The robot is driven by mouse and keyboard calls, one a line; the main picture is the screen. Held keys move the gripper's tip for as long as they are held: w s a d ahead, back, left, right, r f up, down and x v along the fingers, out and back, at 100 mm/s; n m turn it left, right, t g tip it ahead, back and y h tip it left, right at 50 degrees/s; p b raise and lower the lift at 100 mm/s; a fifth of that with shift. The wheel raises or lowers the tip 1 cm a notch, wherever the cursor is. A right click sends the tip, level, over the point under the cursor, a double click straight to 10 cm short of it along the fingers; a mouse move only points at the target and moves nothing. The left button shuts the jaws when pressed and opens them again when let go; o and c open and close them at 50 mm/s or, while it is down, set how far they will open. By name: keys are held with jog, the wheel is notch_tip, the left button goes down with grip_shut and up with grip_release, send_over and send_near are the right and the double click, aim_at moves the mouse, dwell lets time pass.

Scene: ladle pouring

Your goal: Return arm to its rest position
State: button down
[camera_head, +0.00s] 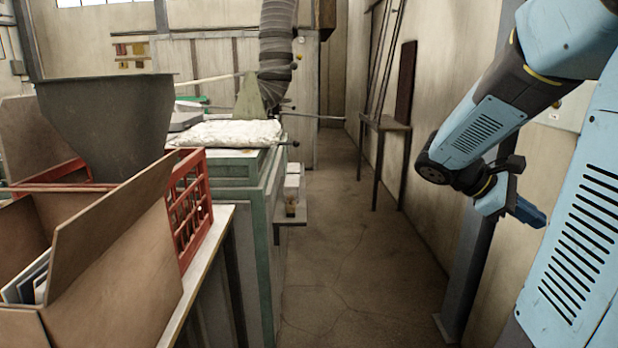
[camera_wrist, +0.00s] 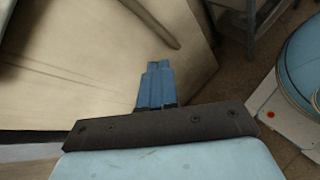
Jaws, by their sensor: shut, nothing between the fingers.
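My arm is folded at the right side of the head view, beside the wall and above the floor. My gripper (camera_head: 527,213) hangs at its end, small and dark blue, pointing right and slightly down. In the wrist view my gripper (camera_wrist: 158,66) shows its two blue fingers together, with nothing between them. It is apart from the workbench and everything on it. No ladle can be made out in either view.
At left, a wooden table (camera_head: 207,270) holds an open cardboard box (camera_head: 120,255), a red crate (camera_head: 190,205) and a dark grey hopper (camera_head: 108,125). Behind it stands a green bench (camera_head: 262,210) with a white sack (camera_head: 228,133). The aisle floor (camera_head: 345,260) is clear. A narrow stand (camera_head: 385,125) lines the right wall.

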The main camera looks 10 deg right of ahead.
jog(key=s+a+m+t+y, duration=0.2)
jog(key=a+t+y, duration=0.3)
jog(key=a, duration=0.7)
jog(key=s+a+r+m+t+y, duration=0.1)
jog(key=a+m+t+y, duration=0.4)
jog(key=a, duration=0.7)
jog(key=shift+s+a+t+y, duration=0.3)
jog(key=shift+s+t+y, duration=0.2)
jog(key=shift+y, duration=0.1)
jog(key=shift+r, duration=0.1)
